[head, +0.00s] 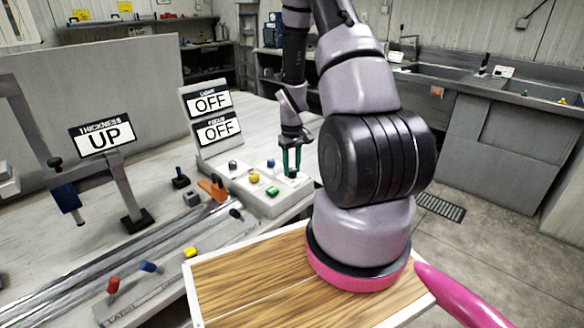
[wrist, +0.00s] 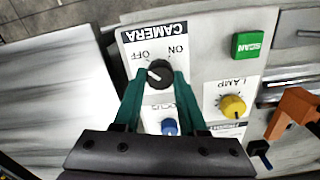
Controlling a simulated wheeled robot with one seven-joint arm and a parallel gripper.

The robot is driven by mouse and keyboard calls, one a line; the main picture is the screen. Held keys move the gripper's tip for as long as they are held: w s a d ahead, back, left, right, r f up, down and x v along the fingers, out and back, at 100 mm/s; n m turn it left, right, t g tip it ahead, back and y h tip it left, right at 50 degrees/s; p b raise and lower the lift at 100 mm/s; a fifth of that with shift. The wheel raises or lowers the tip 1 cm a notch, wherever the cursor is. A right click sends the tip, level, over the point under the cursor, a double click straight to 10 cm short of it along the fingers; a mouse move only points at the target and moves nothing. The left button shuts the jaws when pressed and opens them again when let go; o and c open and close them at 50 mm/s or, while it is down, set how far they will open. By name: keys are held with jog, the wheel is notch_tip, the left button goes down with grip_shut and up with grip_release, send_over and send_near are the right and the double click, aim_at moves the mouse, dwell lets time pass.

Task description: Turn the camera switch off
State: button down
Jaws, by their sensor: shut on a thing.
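The camera switch is a black round knob (wrist: 159,73) on a white label (wrist: 150,40) that reads CAMERA, with ON and OFF, upside down in the wrist view. A small pale mark shows on the knob's left side, on the side of the word OFF; its exact angle is hard to read. My gripper (wrist: 160,80) has its two green fingers on either side of the knob and is shut on it. In the head view my gripper (head: 291,168) reaches down to the right end of the control box (head: 265,203).
Near the knob are a blue knob (wrist: 170,127), a yellow lamp knob (wrist: 232,106) and a green SCAN button (wrist: 249,45). An orange handle (head: 212,190) stands left of the box. Signs read light OFF (head: 211,101), focus OFF (head: 217,129) and thickness UP (head: 104,137).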

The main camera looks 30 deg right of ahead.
aim_at(292, 169)
jog(key=shift+c, duration=2.3)
grip_release()
notch_tip(292, 169, up, 11)
